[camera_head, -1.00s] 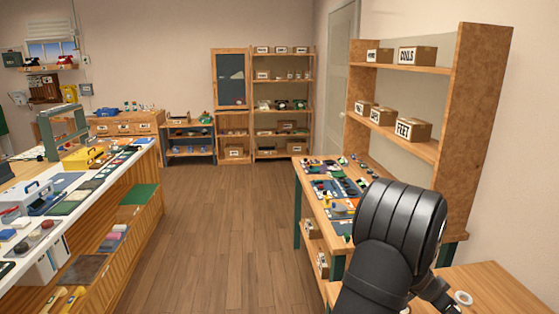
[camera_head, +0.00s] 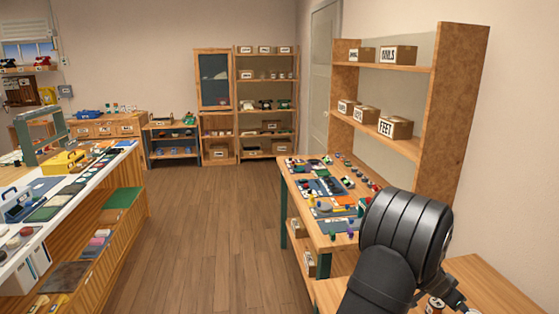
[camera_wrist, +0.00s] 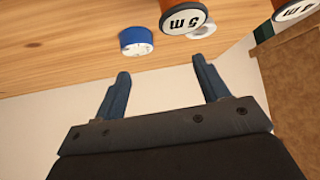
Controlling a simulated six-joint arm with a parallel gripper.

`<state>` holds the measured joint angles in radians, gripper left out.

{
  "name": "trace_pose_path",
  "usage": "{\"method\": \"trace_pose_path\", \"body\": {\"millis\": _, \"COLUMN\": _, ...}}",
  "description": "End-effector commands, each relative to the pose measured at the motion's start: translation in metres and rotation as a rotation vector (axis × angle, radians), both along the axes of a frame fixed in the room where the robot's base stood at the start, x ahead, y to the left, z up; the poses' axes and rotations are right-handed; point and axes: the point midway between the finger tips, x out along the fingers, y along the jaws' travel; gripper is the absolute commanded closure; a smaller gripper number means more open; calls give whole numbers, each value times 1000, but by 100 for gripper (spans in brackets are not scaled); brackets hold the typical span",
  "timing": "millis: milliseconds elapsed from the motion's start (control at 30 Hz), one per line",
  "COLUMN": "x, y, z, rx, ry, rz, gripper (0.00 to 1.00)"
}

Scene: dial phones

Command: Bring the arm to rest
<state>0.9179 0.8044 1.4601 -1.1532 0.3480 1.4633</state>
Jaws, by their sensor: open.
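My arm (camera_head: 405,240) is bent in the lower right of the head view, in front of the right-hand workbench. My gripper (camera_wrist: 160,68) shows in the wrist view with its two blue-grey fingers spread apart. Nothing is between them. Beyond the fingertips, a blue round thing (camera_wrist: 136,41) and an orange cylinder with a white "5 m" label (camera_wrist: 184,18) are on a wooden surface (camera_wrist: 60,50). The fingers look apart from both.
A second labelled cylinder (camera_wrist: 293,8) and a pale ring (camera_wrist: 203,30) are close by. In the head view, a workbench (camera_head: 300,200) with many small parts and a box shelf (camera_head: 460,110) stand right. A white-topped counter (camera_head: 90,195) stands left. The wooden floor (camera_head: 210,230) between is clear.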

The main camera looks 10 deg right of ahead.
Motion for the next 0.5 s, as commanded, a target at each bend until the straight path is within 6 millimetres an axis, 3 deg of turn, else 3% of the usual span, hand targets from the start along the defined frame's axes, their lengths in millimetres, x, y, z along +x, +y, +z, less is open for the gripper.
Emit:
{"method": "trace_pose_path", "body": {"millis": 433, "x": -79, "y": -7, "z": 48, "rx": -1, "ry": -3, "rz": -4, "gripper": 32}}
{"method": "trace_pose_path", "body": {"millis": 500, "x": -79, "y": -13, "z": 51, "rx": -2, "ry": -2, "rz": -4, "gripper": 32}}
